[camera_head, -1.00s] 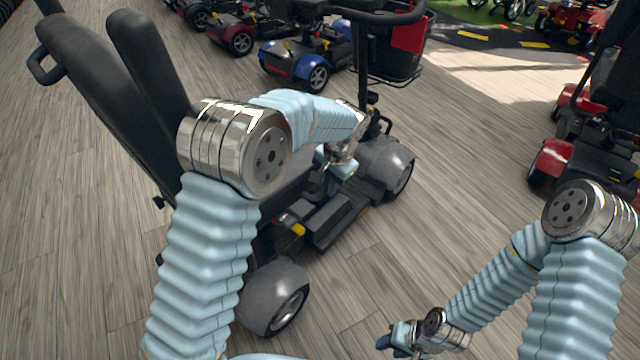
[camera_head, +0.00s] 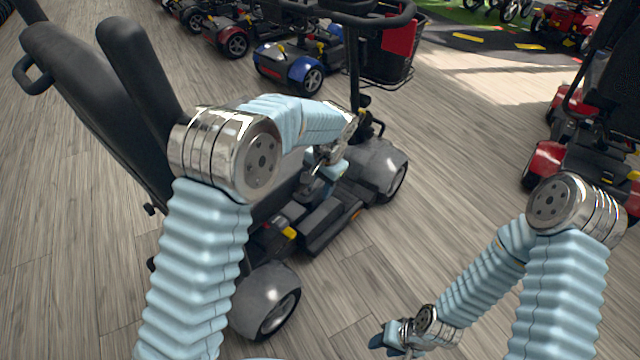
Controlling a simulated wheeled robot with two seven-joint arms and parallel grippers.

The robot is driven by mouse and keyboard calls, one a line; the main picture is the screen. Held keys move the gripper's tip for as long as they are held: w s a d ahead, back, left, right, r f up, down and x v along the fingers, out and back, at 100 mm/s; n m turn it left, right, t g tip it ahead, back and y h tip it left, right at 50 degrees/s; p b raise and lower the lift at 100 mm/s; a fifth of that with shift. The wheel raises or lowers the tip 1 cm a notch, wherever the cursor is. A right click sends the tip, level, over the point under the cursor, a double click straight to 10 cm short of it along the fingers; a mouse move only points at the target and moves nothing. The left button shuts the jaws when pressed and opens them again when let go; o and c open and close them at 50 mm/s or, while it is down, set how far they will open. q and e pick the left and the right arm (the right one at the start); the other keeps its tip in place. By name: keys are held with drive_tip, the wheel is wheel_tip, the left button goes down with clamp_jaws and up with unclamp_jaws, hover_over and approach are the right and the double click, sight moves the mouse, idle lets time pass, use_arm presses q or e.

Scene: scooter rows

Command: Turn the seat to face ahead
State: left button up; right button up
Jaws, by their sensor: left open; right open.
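A grey and black scooter stands just in front of me. Its black seat (camera_head: 92,92) has its backrest and armrest at the left, partly hidden by my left arm. The scooter's tiller (camera_head: 357,62) and handlebar rise beyond my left arm. My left gripper (camera_head: 318,190) hangs over the scooter's middle, right of the seat and above the footboard (camera_head: 330,222). It is open, and I cannot tell whether it touches anything. My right gripper (camera_head: 388,340) is open and empty over bare floor, right of the grey rear wheel (camera_head: 275,310).
A red scooter (camera_head: 560,155) stands at the right edge. A blue scooter (camera_head: 290,65) and red ones stand in a row at the back. A black basket (camera_head: 395,50) hangs at the tiller. The wooden floor between the near scooter and the right one is clear.

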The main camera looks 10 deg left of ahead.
use_arm(q)
wheel_tip(320, 180, up, 14)
drive_tip(key=s+d, duration=0.1)
drive_tip(key=d, duration=0.1)
drive_tip(key=shift+s+d+f+p, duration=0.15)
drive_tip(key=shift+s+f+p, duration=0.05)
drive_tip(key=shift+p, duration=0.2)
use_arm(e)
drive_tip(key=shift+r, duration=0.4)
